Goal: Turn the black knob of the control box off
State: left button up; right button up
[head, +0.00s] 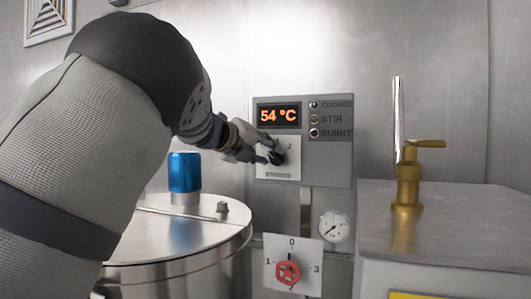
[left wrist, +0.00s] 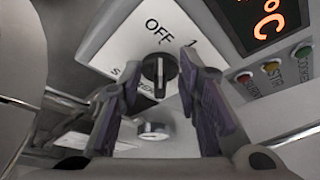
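The black knob (left wrist: 159,72) sits on a white plate of the grey control box (head: 335,165). Its white line stands upright in the left wrist view, in line with the OFF label above it. My left gripper (head: 268,155) is at the knob, and in the left wrist view its two fingers (left wrist: 162,72) stand on either side of it. A gap shows between each finger and the knob, so the gripper looks open. In the head view the fingers partly cover the knob (head: 278,157). My right gripper is out of view.
The box's display (head: 279,115) reads 54 °C, beside several indicator lamps. A metal drum lid (head: 185,235) with a blue cylinder (head: 184,171) stands left. A brass tap (head: 408,180) stands right.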

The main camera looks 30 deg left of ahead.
pick_arm(q)
jog(key=shift+s, duration=0.1)
jog(key=v, duration=1.2)
